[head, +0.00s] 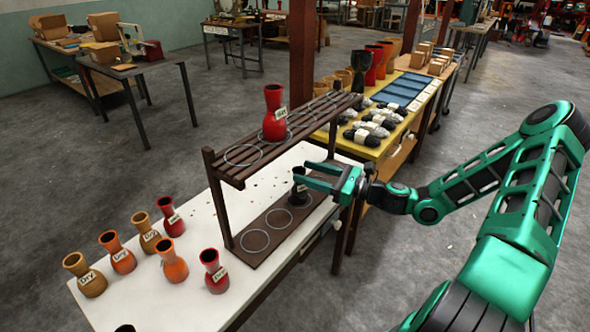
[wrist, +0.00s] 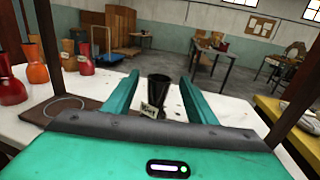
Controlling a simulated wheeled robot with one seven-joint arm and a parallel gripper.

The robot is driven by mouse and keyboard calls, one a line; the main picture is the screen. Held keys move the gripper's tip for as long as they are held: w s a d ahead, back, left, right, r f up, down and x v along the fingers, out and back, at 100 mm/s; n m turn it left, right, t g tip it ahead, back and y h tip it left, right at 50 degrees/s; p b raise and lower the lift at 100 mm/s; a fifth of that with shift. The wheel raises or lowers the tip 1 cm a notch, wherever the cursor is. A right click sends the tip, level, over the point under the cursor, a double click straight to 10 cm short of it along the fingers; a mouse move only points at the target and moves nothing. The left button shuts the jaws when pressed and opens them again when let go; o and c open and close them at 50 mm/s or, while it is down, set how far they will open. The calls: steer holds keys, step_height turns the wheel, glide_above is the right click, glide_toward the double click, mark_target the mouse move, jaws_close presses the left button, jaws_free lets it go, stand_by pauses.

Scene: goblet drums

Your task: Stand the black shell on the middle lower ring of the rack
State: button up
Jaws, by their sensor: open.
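A black shell (head: 299,191) with a pale label stands upright at the right end of the rack's lower board, at the right lower ring (head: 312,202). The middle lower ring (head: 279,220) is empty, and so is the left lower ring (head: 254,240). My gripper (head: 308,177) is open at the shell, coming in from the right under the upper shelf. In the wrist view, the shell (wrist: 158,90) shows between the two spread fingers, with its label facing me and its foot partly hidden. I see no clear contact.
Several red, orange and tan shells stand on the white table (head: 130,290) to the left. A black rim (head: 125,328) shows at the bottom edge. A yellow table (head: 375,150) stands behind.

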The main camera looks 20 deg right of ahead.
steer(key=s+f+n+g, duration=0.1)
steer(key=s, duration=0.1)
steer(key=s+f+n+g, duration=0.1)
steer(key=s, duration=0.1)
steer(key=s+f+n+g, duration=0.1)
steer(key=s, duration=0.1)
steer(key=shift+s+d+n, duration=0.1)
steer(key=shift+d+n, duration=0.2)
steer(key=s+d+f+n+g+h, duration=0.2)
steer(key=s+f+n+g+h, duration=0.15)
steer(key=s+n, duration=0.2)
steer(key=s+d+f+n+g+h, duration=0.1)
steer(key=s+f+n+g+h, duration=0.1)
steer(key=s+n+g, duration=0.3)
steer(key=s+d+r+n+h, duration=0.3)
steer(key=s+d+r, duration=0.3)
steer(key=s+r, duration=0.3)
steer(key=s+d+r+n+h, duration=0.3)
steer(key=s+d+r, duration=0.3)
steer(key=s+r, duration=0.3)
steer(key=s+h, duration=0.1)
steer(key=s, duration=0.1)
steer(key=shift+s+r+g, duration=0.3)
steer(key=shift+r+g, duration=0.05)
steer(key=shift+r, duration=0.05)
steer(key=shift+h, duration=0.25)
